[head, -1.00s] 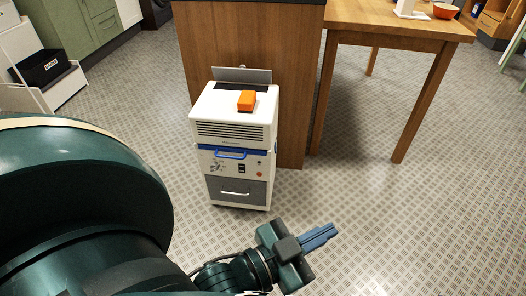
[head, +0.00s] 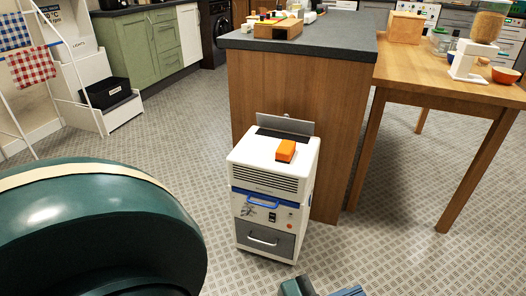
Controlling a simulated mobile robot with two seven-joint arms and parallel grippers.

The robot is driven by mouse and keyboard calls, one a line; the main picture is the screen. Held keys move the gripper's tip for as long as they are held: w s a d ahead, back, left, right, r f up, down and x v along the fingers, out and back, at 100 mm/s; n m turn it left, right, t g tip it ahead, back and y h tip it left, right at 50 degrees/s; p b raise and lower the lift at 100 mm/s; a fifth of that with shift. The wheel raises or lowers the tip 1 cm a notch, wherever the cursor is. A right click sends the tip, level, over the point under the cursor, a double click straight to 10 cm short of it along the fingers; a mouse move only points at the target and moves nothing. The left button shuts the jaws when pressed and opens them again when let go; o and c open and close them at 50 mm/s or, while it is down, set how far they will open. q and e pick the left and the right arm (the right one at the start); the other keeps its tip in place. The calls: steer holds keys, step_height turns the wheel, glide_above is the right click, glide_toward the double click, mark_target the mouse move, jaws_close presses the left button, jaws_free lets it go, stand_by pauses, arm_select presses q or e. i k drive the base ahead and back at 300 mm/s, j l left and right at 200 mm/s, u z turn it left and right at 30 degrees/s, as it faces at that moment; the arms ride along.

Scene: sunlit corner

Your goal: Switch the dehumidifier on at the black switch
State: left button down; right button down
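The dehumidifier (head: 270,185) is a white upright box standing on the floor in front of the wooden island end. A small black switch (head: 272,217) sits on its front panel, below the blue handle (head: 262,201). It is too small to tell which way the switch is set.
An orange block (head: 286,151) lies on the dehumidifier's top, before a raised grey flap (head: 285,124). A small red knob (head: 290,226) sits right of the switch. A grey drawer front (head: 264,239) is below. A wooden table (head: 430,82) stands right; floor at the front right is clear.

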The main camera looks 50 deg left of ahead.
mark_target(272, 216)
steer(key=u, duration=1.45)
steer(key=i+j, duration=0.7)
steer(key=i, duration=0.15)
